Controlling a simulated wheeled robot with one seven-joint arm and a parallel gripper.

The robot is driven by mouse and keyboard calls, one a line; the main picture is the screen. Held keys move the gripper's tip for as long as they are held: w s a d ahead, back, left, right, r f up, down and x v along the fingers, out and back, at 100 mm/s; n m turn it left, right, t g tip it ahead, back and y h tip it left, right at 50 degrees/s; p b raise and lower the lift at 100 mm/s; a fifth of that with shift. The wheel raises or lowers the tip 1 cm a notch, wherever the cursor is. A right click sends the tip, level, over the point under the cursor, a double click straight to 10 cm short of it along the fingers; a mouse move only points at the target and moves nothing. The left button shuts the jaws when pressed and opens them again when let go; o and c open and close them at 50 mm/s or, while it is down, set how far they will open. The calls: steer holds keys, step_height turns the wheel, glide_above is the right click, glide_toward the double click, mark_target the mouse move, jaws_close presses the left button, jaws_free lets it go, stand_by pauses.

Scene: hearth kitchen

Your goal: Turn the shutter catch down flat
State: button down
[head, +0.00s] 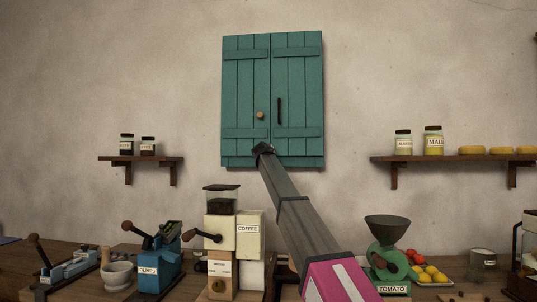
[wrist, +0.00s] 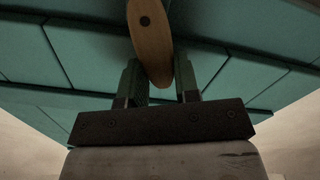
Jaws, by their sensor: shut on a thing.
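The shutter catch (wrist: 151,45) is a wooden, rounded bar with a dark pivot screw, seen in the wrist view against the teal shutters (wrist: 235,35). Its long axis runs nearly up and down in that view, slightly tilted, and its upper end is cut off by the frame. My gripper (wrist: 158,82) is shut on its lower end, one finger on each side. In the head view, my gripper (head: 264,149) is at the bottom middle of the closed shutters (head: 240,80), near their centre seam.
Shelves with jars flank the shutters at left (head: 120,158) and right (head: 380,159). A coffee grinder (head: 221,229) and a tomato mill (head: 388,257) stand on the counter below.

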steer(key=shift+a+f+n, duration=0.55)
steer(key=shift+f+n, duration=0.25)
steer(key=shift+n, duration=1.45)
steer(key=shift+a+f+n, duration=0.5)
steer(key=shift+f+n, duration=0.3)
steer(key=shift+n, duration=1.5)
steer(key=shift+a+f+n, duration=0.55)
steer(key=shift+f+n, duration=0.25)
steer(key=shift+n, duration=1.45)
steer(key=c, duration=0.8)
jaws_free()
steer(key=shift+c, duration=0.2)
steer(key=s, duration=1)
steer(key=shift+s+a, duration=0.2)
steer(key=shift+s, duration=0.15)
